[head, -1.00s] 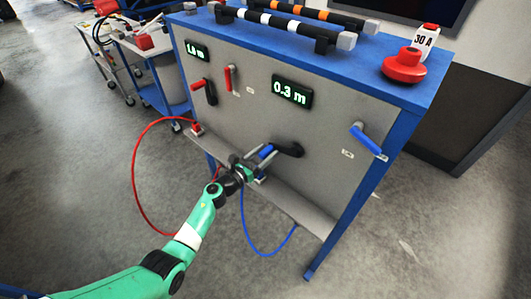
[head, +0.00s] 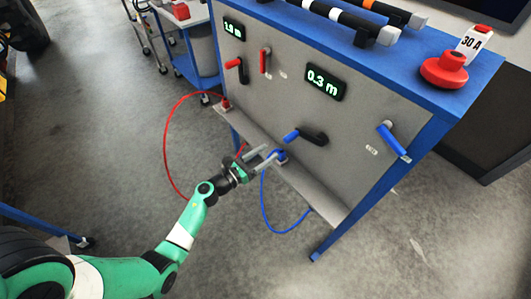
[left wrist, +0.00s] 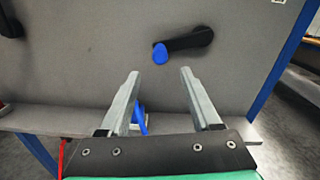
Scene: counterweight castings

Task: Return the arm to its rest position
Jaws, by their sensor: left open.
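My left gripper (head: 262,160) is in front of the lower part of the grey panel (head: 330,130), open and empty. Its two fingers stand apart in the left wrist view (left wrist: 158,90). A crank with a black arm and blue handle (head: 292,137) is on the panel just beyond the fingertips, apart from them. It also shows in the left wrist view (left wrist: 160,53). A blue plug (head: 280,156) with a blue hose sits on the ledge beside the fingers. My right gripper is not in view.
The blue bench (head: 390,77) carries black bars, a red knob (head: 445,70) and a 30 A tag. A red hose (head: 168,140) loops left of the panel. Another blue lever (head: 390,138) is at the right. Open floor lies in front and left.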

